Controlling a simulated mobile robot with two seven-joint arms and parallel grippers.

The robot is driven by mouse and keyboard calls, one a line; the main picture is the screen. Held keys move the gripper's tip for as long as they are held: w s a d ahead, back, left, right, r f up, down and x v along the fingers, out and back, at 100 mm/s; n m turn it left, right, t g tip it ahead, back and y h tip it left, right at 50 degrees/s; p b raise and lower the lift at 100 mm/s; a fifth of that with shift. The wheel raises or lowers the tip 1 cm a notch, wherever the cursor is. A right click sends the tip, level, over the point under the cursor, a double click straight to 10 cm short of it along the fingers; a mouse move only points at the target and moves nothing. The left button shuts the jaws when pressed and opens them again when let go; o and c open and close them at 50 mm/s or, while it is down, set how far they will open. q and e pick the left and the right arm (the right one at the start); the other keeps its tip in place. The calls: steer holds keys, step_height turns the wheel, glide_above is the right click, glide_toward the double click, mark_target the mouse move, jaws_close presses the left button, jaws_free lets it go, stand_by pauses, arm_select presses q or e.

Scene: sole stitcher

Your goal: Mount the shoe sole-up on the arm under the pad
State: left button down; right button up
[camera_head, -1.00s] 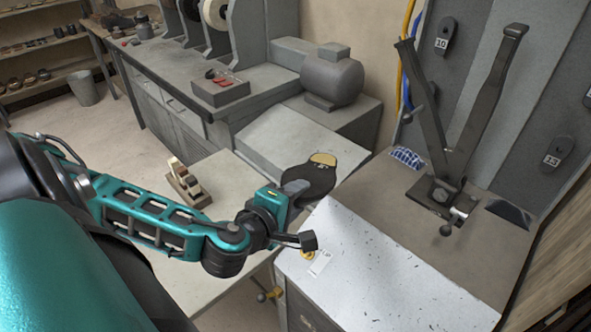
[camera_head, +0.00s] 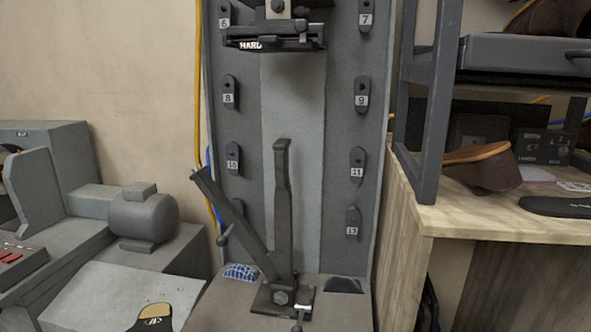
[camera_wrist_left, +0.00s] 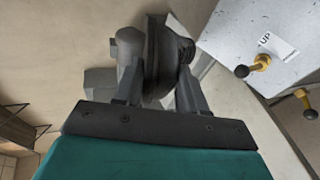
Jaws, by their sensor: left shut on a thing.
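My left gripper (camera_wrist_left: 160,78) is shut on the dark shoe (camera_wrist_left: 160,45), which sits between its two fingers in the left wrist view. In the head view only the end of the shoe (camera_head: 152,318), with a tan patch, shows at the bottom edge; the gripper is out of that picture. The upright dark arm (camera_head: 283,210) stands on a base plate on the machine, with a slanted bar (camera_head: 235,222) leaning left beside it. The pad unit (camera_head: 275,38), marked HARD, is high above the arm, with a clear gap between. My right gripper is not in view.
Numbered dark parts, such as number 9 (camera_head: 362,95), line the machine's back panel. A wooden bench (camera_head: 480,222) with shoes and a dark rack stands at right. A grey motor (camera_head: 143,218) is at left. Yellow-black knobs (camera_wrist_left: 252,66) show in the left wrist view.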

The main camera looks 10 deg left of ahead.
arm_select(q)
steer(key=w+d+r+m+h, duration=0.1)
steer(key=w+d+r, duration=0.1)
steer(key=d, duration=0.3)
steer(key=w+d+r+m+h, duration=0.1)
steer(key=w+d+r, duration=0.1)
steer(key=d+r, duration=0.2)
steer(key=shift+d, duration=0.6)
